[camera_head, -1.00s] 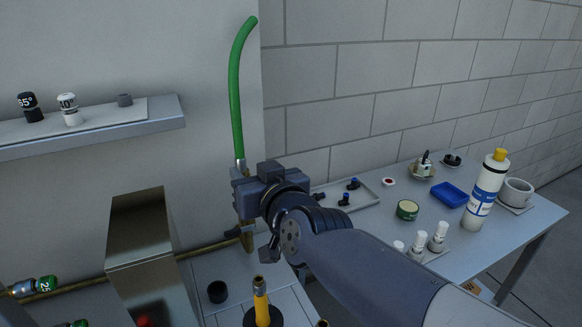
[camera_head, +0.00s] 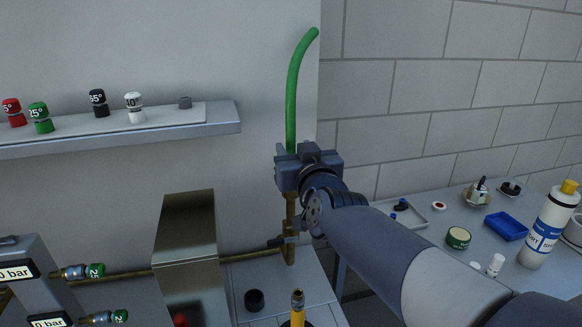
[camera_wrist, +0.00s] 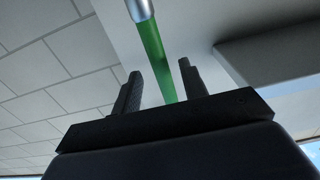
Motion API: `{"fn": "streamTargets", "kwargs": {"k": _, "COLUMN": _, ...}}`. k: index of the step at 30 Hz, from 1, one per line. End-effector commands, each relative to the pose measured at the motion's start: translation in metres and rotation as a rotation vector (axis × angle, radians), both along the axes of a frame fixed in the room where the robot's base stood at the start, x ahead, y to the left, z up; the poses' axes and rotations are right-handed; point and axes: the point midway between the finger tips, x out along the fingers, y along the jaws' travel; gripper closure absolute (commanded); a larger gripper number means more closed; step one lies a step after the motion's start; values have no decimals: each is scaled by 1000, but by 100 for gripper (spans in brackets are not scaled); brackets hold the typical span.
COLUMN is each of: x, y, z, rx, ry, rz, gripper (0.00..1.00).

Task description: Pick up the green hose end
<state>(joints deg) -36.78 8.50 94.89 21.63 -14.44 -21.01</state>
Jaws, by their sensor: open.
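The green hose (camera_head: 293,95) stands upright in front of the wall, its free top end bending to the right. Its lower part goes out of sight behind my gripper (camera_head: 300,165) in the head view. A brass-coloured pipe (camera_head: 290,225) shows below the gripper. In the wrist view, the green hose (camera_wrist: 155,50) runs between the two dark fingers of my gripper (camera_wrist: 158,82), with gaps on both sides. A silver metal sleeve (camera_wrist: 140,9) is on the hose at the top edge there. The fingers are apart and grip nothing; I cannot tell how deep the hose sits between them.
A wall shelf (camera_head: 222,126) with red, green, black and white knobs is on the left. A metal box (camera_head: 188,235) stands below it. On the right, a table (camera_head: 435,220) holds a bottle (camera_head: 550,228), a blue tray (camera_head: 506,226) and small parts.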

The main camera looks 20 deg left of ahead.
Motion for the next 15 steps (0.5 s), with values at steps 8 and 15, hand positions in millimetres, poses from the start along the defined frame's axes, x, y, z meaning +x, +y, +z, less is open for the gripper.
{"fn": "streamTargets", "kwargs": {"k": 8, "x": 28, "y": 18, "z": 1, "rx": -2, "ry": 1, "rz": -1, "gripper": 59}}
{"fn": "streamTargets", "kwargs": {"k": 15, "x": 32, "y": 20, "z": 0, "rx": -1, "ry": 1, "rz": -1, "gripper": 59}}
